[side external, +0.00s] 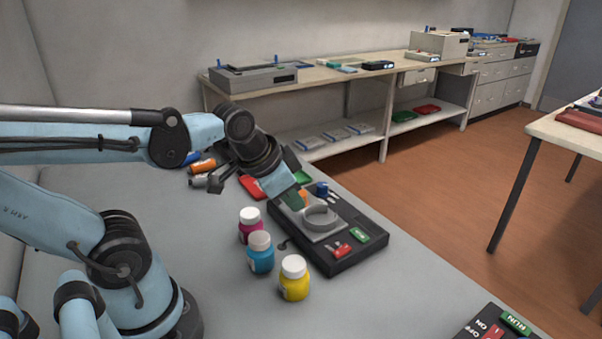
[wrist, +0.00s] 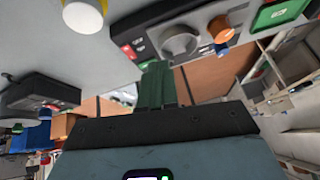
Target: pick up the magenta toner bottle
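The magenta toner bottle (side external: 250,231) stands upright on the grey table with its white cap on, behind the cyan bottle (side external: 261,258) in the side external view. I cannot make it out in the wrist view. My gripper (side external: 294,199) is to the right of the magenta bottle, over or near the black device, and apart from the bottle. Its green fingers (wrist: 153,84) show close together in the wrist view with nothing visible held. From these angles I cannot tell whether they are open or shut.
The yellow bottle (side external: 294,283) stands in front, near the cyan one; its white cap shows in the wrist view (wrist: 82,16). The black device (side external: 350,257) with a grey round part and buttons lies to the right. Orange and dark small items (side external: 202,167) lie behind.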

